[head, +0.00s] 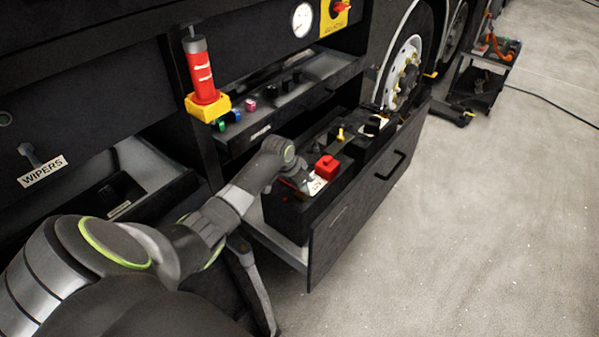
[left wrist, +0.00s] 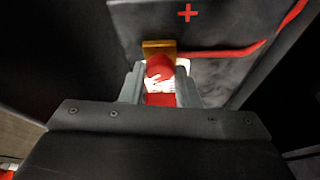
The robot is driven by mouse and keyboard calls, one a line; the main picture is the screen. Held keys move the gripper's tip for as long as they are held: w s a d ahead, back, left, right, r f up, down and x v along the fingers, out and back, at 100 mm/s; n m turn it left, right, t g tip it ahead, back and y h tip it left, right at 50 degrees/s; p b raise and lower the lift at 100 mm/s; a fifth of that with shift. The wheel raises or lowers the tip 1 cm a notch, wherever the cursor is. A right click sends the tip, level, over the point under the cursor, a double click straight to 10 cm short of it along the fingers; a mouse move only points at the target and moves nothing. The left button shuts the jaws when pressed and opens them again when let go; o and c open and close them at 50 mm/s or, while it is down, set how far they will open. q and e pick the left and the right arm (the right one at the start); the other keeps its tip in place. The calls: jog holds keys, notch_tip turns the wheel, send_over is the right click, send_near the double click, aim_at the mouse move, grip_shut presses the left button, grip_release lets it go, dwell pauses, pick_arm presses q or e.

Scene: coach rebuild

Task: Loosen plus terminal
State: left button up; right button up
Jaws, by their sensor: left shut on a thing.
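The battery (head: 285,208) is a dark box in the pulled-out drawer in the head view. In the left wrist view its top carries a red plus mark (left wrist: 187,12). The plus terminal (left wrist: 158,68) is a red rounded piece against a brass-coloured block (left wrist: 159,46). A red cable (left wrist: 222,52) runs right from there. My left gripper (left wrist: 160,88) is shut on the red piece, with one grey finger on each side. In the head view my left gripper (head: 297,180) reaches down at the battery top, its fingertips partly hidden. My right gripper is not in view.
A red block (head: 327,168) stands on the battery beside my gripper. The drawer front (head: 365,205) borders the right. Above are a shelf with small coloured parts (head: 270,92) and a red cylinder on a yellow base (head: 203,80).

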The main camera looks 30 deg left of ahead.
pick_arm(q)
jog(key=n+p, duration=0.2)
jog(key=n+y+p, duration=0.1)
jog(key=p, duration=0.1)
jog(key=n+y+p, duration=0.1)
jog(key=n+p, duration=0.1)
jog(key=shift+d+r+n, duration=0.3)
jog(key=shift+r, duration=0.05)
jog(key=shift+w+f+n+y+p, duration=0.15)
jog(key=shift+n+y+p, duration=0.45)
jog(key=shift+n, duration=0.6)
jog(key=shift+d+n+g+y+p, duration=0.1)
jog(key=shift+n+g+y+p, duration=0.25)
jog(key=shift+n, duration=1.05)
jog(key=shift+f, duration=0.1)
jog(key=o, duration=1)
jog(key=shift+c, duration=0.2)
jog(key=shift+d+r, duration=0.1)
jog(key=shift+r, duration=0.25)
jog(key=v, duration=1.6)
jog(key=shift+r+p, duration=0.25)
jog(key=shift+p, duration=0.1)
jog(key=shift+d, duration=0.15)
